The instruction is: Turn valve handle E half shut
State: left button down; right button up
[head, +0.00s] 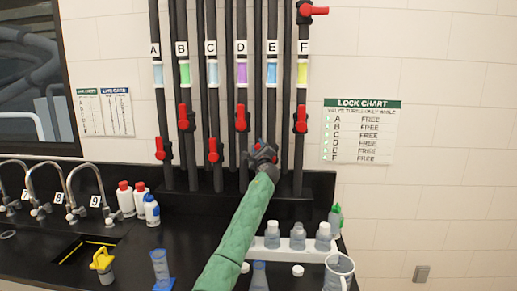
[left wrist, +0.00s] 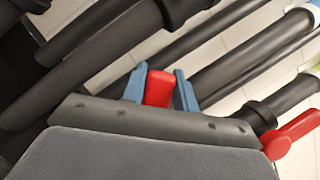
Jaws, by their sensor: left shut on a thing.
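Pipe E (head: 272,100) carries a label E (head: 272,47) and a blue band, and stands between pipes D and F. My left gripper (head: 262,153) is at the lower part of pipe E and covers its valve in the head view. In the left wrist view, the blue fingers (left wrist: 160,88) stand on both sides of a red handle, valve handle E (left wrist: 157,88), and are shut on it. The handle's full angle is hidden in the head view. My right gripper is not in view.
Red handles of D (head: 241,118) and F (head: 301,119) flank the gripper closely; another red handle (left wrist: 290,136) shows in the wrist view. The lock chart (head: 361,132) lists A to F as free. Bottles (head: 323,237) and a beaker (head: 339,272) stand on the bench right of my arm.

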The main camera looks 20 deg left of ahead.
pick_arm(q)
jog(key=c, duration=1.1)
grip_release()
jog(key=shift+s, duration=0.1)
jog(key=shift+s+d+f, duration=0.1)
jog(key=shift+s+d, duration=0.05)
jog(key=shift+p+v, duration=1.2)
jog(key=shift+v, duration=2.4)
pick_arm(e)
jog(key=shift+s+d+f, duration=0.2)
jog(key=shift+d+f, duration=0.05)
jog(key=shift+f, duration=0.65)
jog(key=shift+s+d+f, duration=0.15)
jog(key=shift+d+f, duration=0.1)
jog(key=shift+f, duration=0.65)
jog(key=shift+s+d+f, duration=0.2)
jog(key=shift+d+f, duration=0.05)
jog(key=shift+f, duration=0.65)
